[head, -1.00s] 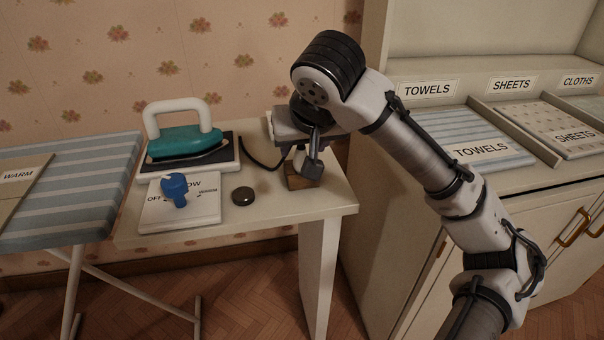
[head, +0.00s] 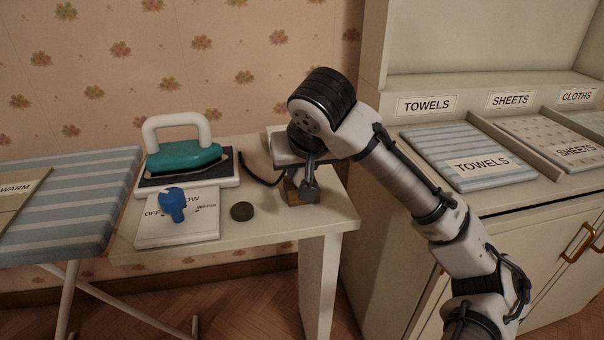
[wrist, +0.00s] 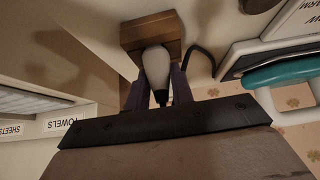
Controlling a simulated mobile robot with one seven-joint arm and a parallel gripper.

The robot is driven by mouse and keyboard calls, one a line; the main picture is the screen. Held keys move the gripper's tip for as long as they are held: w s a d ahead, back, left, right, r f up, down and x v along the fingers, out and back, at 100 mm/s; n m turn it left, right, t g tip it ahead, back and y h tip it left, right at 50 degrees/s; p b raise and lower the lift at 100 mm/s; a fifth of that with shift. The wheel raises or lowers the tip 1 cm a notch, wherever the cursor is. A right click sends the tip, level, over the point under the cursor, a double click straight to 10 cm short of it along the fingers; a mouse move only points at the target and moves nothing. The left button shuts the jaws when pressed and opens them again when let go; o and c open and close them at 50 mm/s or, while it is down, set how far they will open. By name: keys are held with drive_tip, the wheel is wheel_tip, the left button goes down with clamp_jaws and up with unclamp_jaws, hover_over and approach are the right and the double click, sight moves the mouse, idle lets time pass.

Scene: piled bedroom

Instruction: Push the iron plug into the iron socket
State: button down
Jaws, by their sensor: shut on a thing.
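The white iron plug (wrist: 157,68) is between my gripper's fingers in the wrist view, with its far end at the wooden socket block (wrist: 145,30). I cannot tell how deep the plug sits. My gripper (wrist: 158,95) is shut on the plug. In the head view my gripper (head: 303,182) points down over the wooden socket block (head: 306,198) near the table's right end, and my wrist hides most of the plug. A black cord (wrist: 206,58) runs beside the block. The teal iron (head: 184,157) with a white handle stands on its rest to the left.
A white control panel with a blue knob (head: 173,203) lies in front of the iron. A dark round disc (head: 242,211) is left of the socket block. A striped ironing board (head: 65,205) is at the left, a cabinet with towels (head: 468,157) at the right.

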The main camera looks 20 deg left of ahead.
drive_tip(key=shift+r+p, duration=0.7)
drive_tip(key=shift+p, duration=0.1)
idle(0.5)
drive_tip(key=shift+r+p, duration=4.1)
drive_tip(key=shift+r, duration=0.35)
drive_tip(key=shift+w+a+p, duration=0.1)
drive_tip(key=shift+w+p, duration=0.05)
drive_tip(key=shift+p, duration=0.2)
drive_tip(key=w+a+p, duration=0.8)
drive_tip(key=w+a, duration=0.2)
drive_tip(key=w, duration=0.5)
drive_tip(key=shift+w+a+f, duration=0.2)
drive_tip(key=shift+w+f, duration=0.05)
drive_tip(key=shift+r+p, duration=0.15)
drive_tip(key=shift+p, duration=0.45)
drive_tip(key=shift+f+b, duration=1.4)
drive_tip(key=shift+f, duration=1.55)
